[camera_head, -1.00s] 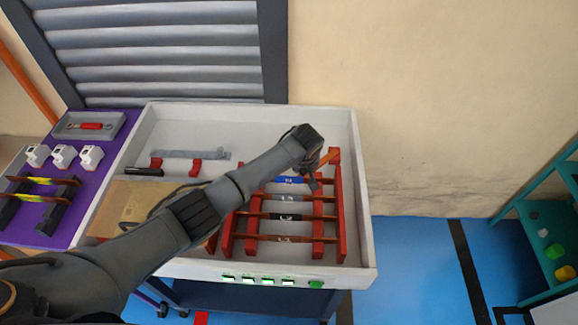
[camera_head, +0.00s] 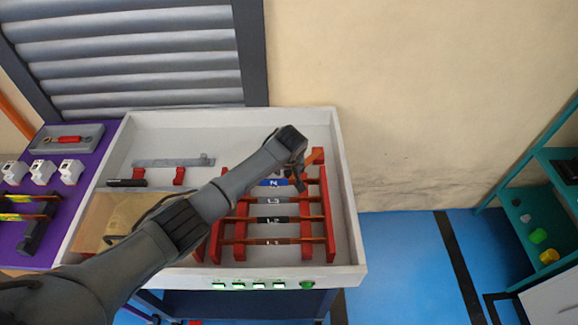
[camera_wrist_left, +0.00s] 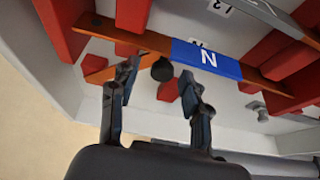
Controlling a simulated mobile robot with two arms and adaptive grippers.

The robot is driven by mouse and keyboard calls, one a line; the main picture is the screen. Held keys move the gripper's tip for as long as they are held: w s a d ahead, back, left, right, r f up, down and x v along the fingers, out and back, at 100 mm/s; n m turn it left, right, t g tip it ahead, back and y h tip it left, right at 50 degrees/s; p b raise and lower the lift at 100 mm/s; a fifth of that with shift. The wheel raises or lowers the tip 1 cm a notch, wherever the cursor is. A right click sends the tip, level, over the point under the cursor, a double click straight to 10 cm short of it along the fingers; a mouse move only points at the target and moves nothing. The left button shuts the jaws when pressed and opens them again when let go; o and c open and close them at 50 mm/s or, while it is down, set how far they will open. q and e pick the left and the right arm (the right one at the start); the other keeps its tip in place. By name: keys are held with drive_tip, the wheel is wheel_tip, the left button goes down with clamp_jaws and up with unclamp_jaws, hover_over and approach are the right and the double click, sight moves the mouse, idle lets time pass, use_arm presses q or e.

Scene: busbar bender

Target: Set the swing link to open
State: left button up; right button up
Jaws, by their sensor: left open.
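A short copper-orange piece, which looks like the swing link (camera_head: 317,157), sits slanted at the far right of the red busbar rack, by the end of the bar with the blue N label (camera_head: 273,183). In the left wrist view the piece (camera_wrist_left: 95,66) shows beyond my fingers, beside the N bar (camera_wrist_left: 208,60). A round black knob (camera_wrist_left: 162,70) appears between the fingertips, with a gap on both sides. My left gripper (camera_head: 299,183) is open over the rack's right end, and its two fingers (camera_wrist_left: 160,80) look empty. My right gripper is not in view.
The white tray (camera_head: 350,235) has raised walls around the red rack (camera_head: 329,222) and several labelled bars. A grey bar on red supports (camera_head: 172,162) lies at the back left. A teal shelf (camera_head: 520,215) stands right, past open blue floor.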

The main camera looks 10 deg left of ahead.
use_arm(q)
drive_tip(key=v, duration=1.2)
drive_tip(key=shift+d+f, duration=0.1)
drive_tip(key=shift+f, duration=0.05)
